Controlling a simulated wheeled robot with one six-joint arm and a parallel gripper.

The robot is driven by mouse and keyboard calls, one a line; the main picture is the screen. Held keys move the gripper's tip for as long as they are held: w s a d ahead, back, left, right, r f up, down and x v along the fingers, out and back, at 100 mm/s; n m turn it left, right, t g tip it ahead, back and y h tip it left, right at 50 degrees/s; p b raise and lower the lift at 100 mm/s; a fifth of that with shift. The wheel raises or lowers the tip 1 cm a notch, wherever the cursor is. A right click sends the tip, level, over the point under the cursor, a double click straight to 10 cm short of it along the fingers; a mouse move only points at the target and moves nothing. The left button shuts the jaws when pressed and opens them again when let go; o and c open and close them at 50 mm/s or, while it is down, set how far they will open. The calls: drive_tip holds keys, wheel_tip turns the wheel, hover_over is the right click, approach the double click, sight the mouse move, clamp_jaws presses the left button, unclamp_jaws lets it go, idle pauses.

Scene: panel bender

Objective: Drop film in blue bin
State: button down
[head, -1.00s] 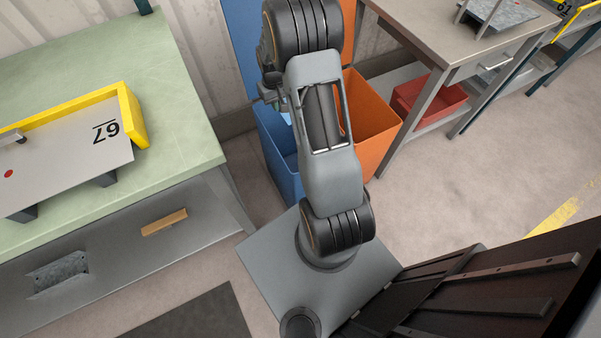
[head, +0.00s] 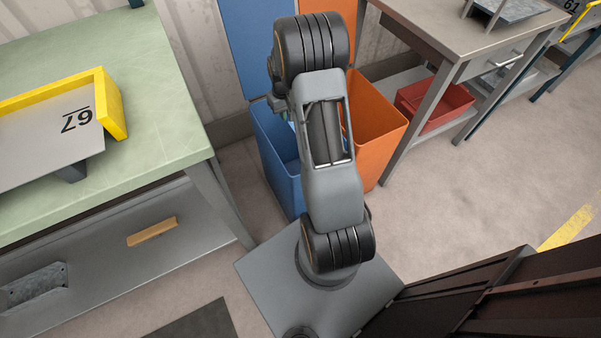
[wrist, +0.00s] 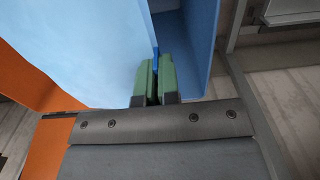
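A strip of bright blue film (wrist: 155,58) shows between the fingertips. A large pale blue surface lies left of the fingers; I cannot tell whether it is film or bin.
An orange bin (head: 376,125) stands right beside the blue one. A green-topped table (head: 165,105) with a yellow-edged fixture (head: 113,105) is at left. A grey bench (head: 425,32) with a red crate (head: 440,105) below is at right. Floor is free at right.

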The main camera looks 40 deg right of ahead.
drive_tip(key=shift+f, duration=0.55)
drive_tip(key=c, duration=1.8)
unclamp_jaws()
drive_tip(key=o, duration=0.5)
drive_tip(key=shift+o, duration=0.2)
wheel_tip(320, 180, up, 14)
drive_tip(key=p, duration=0.2)
drive_tip(key=shift+f, duration=0.1)
